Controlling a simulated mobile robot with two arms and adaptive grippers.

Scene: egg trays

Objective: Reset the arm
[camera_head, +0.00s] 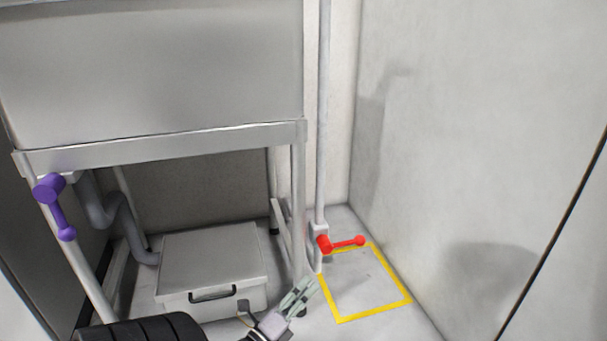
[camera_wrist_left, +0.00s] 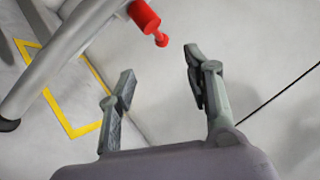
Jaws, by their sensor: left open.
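My left gripper (camera_head: 303,290) comes in at the bottom of the head view, in front of the sink stand's right leg. In the left wrist view its two fingers (camera_wrist_left: 158,78) stand apart with nothing between them. A red valve handle (camera_head: 342,243) sits on the vertical pipe, above and to the right of the gripper in the head view. It also shows in the left wrist view (camera_wrist_left: 147,18), beyond the fingertips and apart from them. My right gripper is not in view.
A metal sink stand (camera_head: 160,147) fills the left, with a purple handle (camera_head: 52,192) on its left side. A white lidded box (camera_head: 210,260) lies under it. A yellow floor outline (camera_head: 375,313) is right of the gripper, near the wall. The floor inside it looks clear.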

